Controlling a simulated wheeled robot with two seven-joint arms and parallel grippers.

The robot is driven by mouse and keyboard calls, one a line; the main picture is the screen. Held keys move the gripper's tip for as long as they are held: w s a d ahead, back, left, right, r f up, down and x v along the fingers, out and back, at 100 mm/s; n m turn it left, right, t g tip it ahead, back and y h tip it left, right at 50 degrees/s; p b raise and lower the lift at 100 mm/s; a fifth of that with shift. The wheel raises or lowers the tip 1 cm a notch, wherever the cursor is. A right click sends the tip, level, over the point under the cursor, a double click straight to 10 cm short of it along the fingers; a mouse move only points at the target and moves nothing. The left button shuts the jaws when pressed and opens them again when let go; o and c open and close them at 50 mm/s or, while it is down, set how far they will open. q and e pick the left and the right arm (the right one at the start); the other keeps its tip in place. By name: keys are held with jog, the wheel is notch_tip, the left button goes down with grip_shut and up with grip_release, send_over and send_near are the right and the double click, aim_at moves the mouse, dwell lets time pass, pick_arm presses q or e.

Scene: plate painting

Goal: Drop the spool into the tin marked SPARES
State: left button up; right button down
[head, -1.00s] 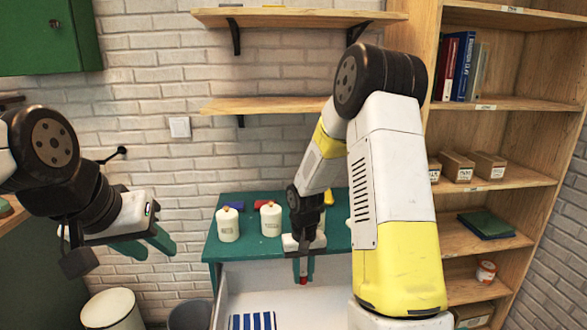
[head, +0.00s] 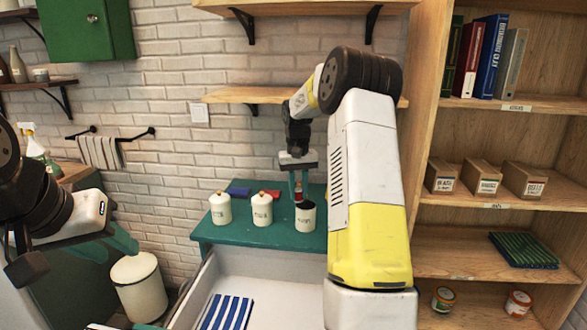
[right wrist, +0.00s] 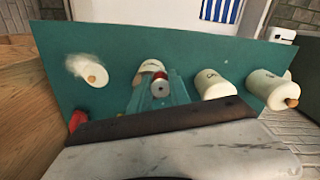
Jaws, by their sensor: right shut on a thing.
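My right gripper (head: 299,185) is shut on a small red spool (head: 298,197) and holds it just above the open mouth of a cream tin (head: 305,217). This tin has no lid on and a dark inside; its marking is too small to read. In the right wrist view the spool (right wrist: 159,88) sits between my green fingers, with the open tin (right wrist: 151,67) partly hidden behind them. Two lidded cream tins, one at the far left (head: 220,208) and one in the middle (head: 262,208), stand beside it. My left gripper (head: 108,243) is open and empty, away from the tins.
The tins stand on a green worktop (head: 210,232). An open white drawer (head: 285,290) holds a striped cloth (head: 228,312). Shelves stand at the right.

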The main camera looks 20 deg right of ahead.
jog(key=w+d+r, duration=0.1)
jog(key=d+r, duration=0.4)
jog(key=r, duration=0.1)
jog(key=shift+m, duration=0.3)
jog(key=shift+w+f, duration=0.1)
jog(key=shift+f, duration=2.65)
jog(key=c, duration=1.1)
grip_release()
jog(key=shift+c, duration=0.2)
jog(key=shift+r, duration=0.1)
notch_tip(320, 180, up, 8)
jog(key=shift+f, duration=0.2)
